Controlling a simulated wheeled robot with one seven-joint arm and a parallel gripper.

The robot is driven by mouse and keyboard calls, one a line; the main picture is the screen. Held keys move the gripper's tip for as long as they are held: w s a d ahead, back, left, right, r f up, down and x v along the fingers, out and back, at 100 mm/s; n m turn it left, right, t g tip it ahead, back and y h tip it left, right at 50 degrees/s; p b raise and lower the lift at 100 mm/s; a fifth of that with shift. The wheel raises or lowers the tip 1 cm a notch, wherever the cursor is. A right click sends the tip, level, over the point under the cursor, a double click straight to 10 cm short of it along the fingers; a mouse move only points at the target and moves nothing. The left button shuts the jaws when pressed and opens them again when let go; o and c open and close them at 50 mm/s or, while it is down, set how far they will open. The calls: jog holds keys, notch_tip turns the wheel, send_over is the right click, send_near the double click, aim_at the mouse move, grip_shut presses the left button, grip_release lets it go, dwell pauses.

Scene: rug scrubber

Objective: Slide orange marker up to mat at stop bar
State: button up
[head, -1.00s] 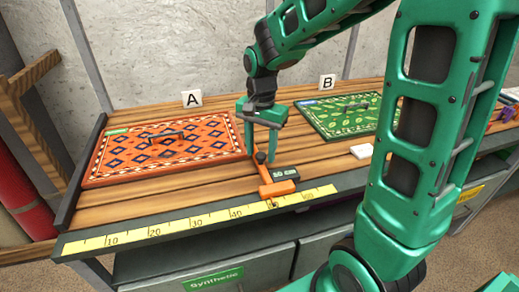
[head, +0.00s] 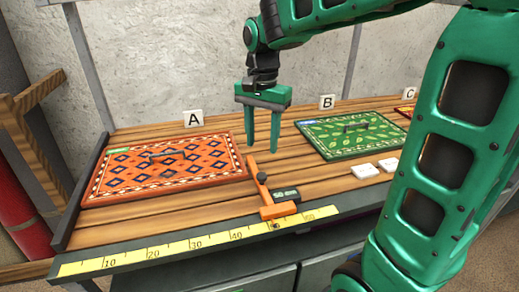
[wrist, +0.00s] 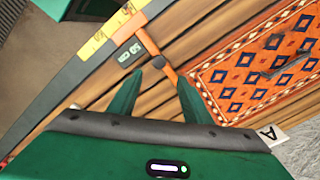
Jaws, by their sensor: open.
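The orange marker (head: 278,210) sits on the yellow ruler strip (head: 160,252) near the bench's front edge, to the right of the 40 mark. Its orange arm reaches back across the planks toward the right edge of the orange patterned mat (head: 165,167), close to that edge. A dark display block reading "50 cm" (wrist: 130,52) is beside the marker. The mat lies at the left, by the dark bar (head: 78,188) along the bench's left edge. My gripper (head: 262,148) is open and empty, above the bench behind the marker. In the wrist view its fingers (wrist: 160,85) point toward the marker's arm.
Label cards A (head: 194,118) and B (head: 327,101) stand at the back. Bare planks lie between the two mats.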

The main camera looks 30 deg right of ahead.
aim_at(261, 175)
jog(key=shift+s+a+r, duration=0.1)
jog(key=shift+r, duration=0.1)
dwell(0.3)
jog(key=shift+f, duration=0.1)
notch_tip(261, 175, down, 11)
jog(key=shift+r, duration=0.15)
dwell(0.3)
jog(key=shift+c, duration=0.7)
